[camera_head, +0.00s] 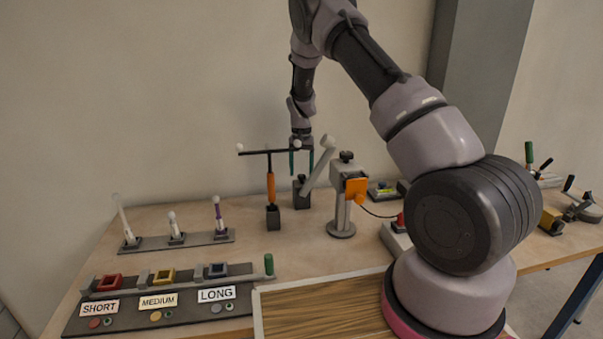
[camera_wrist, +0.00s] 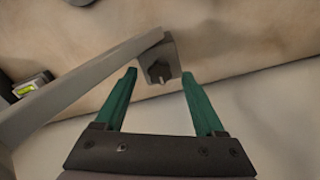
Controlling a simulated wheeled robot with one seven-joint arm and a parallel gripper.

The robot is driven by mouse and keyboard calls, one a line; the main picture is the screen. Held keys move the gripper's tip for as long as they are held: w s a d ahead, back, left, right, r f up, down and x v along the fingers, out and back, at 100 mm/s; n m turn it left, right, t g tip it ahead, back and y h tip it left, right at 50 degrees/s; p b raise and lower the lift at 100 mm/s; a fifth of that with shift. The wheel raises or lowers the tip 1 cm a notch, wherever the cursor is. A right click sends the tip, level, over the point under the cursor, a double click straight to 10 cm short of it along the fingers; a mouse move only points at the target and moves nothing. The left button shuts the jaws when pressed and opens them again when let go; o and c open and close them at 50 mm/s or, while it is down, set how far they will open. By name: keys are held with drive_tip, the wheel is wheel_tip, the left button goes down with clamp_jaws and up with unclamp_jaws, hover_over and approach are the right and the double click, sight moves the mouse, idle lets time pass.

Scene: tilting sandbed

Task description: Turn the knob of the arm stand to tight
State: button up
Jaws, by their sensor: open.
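The arm stand (camera_head: 301,196) is a dark block at the back of the table with a pale grey arm (camera_head: 318,166) tilting up to the right, ending in a round tip. In the wrist view the grey arm (camera_wrist: 85,85) runs in from the left to a square grey block (camera_wrist: 155,50). A small knob (camera_wrist: 160,73) juts from that block. My gripper (camera_head: 301,163) points down over the stand, its green fingers open. In the wrist view the fingers of my gripper (camera_wrist: 159,75) lie on either side of the knob, apart from it, with nothing held.
A post with an orange handle and black crossbar (camera_head: 270,180) stands close on the left. A grey stand with an orange box (camera_head: 342,200) stands close on the right. A rack of pegs (camera_head: 180,240) and a labelled SHORT, MEDIUM, LONG panel (camera_head: 160,310) lie front left.

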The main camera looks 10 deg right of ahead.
drive_tip(key=shift+f, duration=0.55)
clamp_jaws()
